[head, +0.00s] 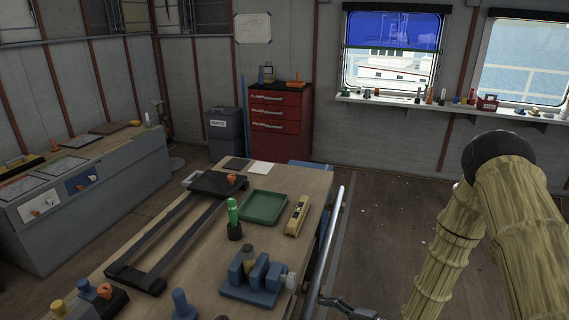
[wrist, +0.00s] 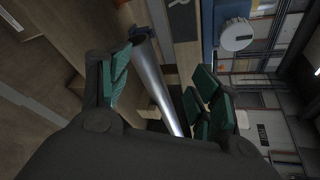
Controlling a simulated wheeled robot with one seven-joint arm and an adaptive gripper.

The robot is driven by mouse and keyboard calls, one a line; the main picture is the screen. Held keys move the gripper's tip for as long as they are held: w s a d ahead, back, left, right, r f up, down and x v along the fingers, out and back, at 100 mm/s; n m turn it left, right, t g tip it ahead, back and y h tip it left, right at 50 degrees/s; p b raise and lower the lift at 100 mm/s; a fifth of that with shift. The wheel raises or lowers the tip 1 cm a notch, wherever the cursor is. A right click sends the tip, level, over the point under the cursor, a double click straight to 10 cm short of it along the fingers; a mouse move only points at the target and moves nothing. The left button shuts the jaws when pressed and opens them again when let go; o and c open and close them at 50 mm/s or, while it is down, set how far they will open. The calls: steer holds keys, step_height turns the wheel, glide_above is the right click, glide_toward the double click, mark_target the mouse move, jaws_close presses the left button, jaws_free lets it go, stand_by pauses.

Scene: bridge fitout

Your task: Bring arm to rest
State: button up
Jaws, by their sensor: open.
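My gripper (wrist: 158,88) is open in the wrist view, its two green-padded fingers spread apart. A shiny metal rail (wrist: 165,75) shows in the gap between the fingers; I see no finger closed on it, and cannot tell how far off it is. In the head view part of my gripper (head: 345,307) shows at the bottom edge, close to the near end of the rail (head: 329,240) along the workbench's right side. My arm, in a yellowish sleeve, is bent at the right of the head view.
The wooden workbench (head: 285,185) carries a blue vise-like block (head: 255,284), a green tray (head: 263,206), a yellow level (head: 297,216), a green-handled tool (head: 233,212) and a black frame (head: 150,235). A red drawer cabinet (head: 280,125) stands behind. The floor (head: 400,205) right of the bench looks mostly clear.

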steer(key=s+d+f+n+g+h, duration=0.1)
steer(key=s+f+n+h, duration=0.25)
steer(key=s+f, duration=0.4)
steer(key=s+d+f+n+g+h, duration=0.2)
steer(key=s+d+h, duration=0.1)
steer(key=s, duration=0.5)
steer(key=s+d+f+n+g+h, duration=0.2)
steer(key=s+d+n, duration=0.1)
steer(key=s, duration=0.6)
steer(key=s+d+f+n+g+h, duration=0.2)
steer(key=s+d+n+g+h, duration=0.1)
steer(key=s, duration=0.5)
steer(key=shift+s+f+h, duration=0.25)
steer(key=shift+s+h, duration=0.1)
steer(key=shift+s, duration=0.05)
